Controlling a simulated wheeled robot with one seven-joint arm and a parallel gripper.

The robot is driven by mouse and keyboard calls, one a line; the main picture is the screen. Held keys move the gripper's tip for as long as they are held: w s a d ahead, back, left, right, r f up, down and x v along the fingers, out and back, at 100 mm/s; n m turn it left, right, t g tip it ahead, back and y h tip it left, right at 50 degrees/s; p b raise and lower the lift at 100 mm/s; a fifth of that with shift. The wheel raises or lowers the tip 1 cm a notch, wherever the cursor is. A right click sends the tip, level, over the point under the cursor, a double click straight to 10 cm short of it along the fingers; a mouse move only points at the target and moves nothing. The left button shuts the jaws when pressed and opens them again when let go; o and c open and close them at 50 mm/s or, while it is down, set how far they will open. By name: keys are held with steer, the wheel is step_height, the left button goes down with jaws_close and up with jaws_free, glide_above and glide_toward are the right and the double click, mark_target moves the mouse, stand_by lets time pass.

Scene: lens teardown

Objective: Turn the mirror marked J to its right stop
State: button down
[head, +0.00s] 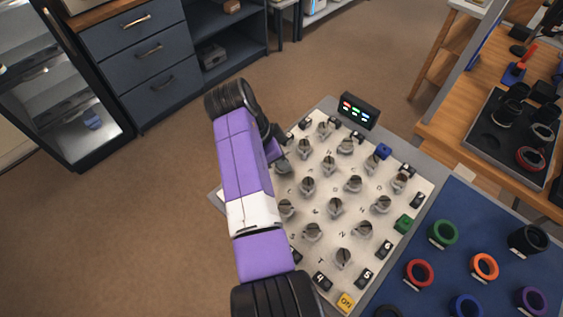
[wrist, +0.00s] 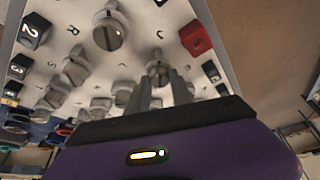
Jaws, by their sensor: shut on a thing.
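The white board (head: 322,274) carries several grey knob-like mirrors on round bases. My gripper (wrist: 163,88) is shut on one mirror (wrist: 157,70), with a finger on either side of it. A small dark letter (wrist: 160,34) is printed by that mirror, too small to read surely as J. In the head view my gripper (head: 279,152) is low over the board's left side, and my arm hides part of the board there. The way the held mirror faces is hard to make out.
A larger-looking mirror (wrist: 109,30) and a red block (wrist: 196,38) stand close by in the wrist view. A dark box with coloured lights (head: 358,111) stands at the board's far edge. A blue mat (head: 447,270) with coloured rings lies to the right.

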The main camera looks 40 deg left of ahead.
steer(key=shift+m+b, duration=0.3)
steer(key=shift+m, duration=0.1)
steer(key=c, duration=1.1)
jaws_free()
steer(key=shift+v, duration=3.95)
steer(key=shift+w+a, duration=0.1)
steer(key=shift+w, duration=0.05)
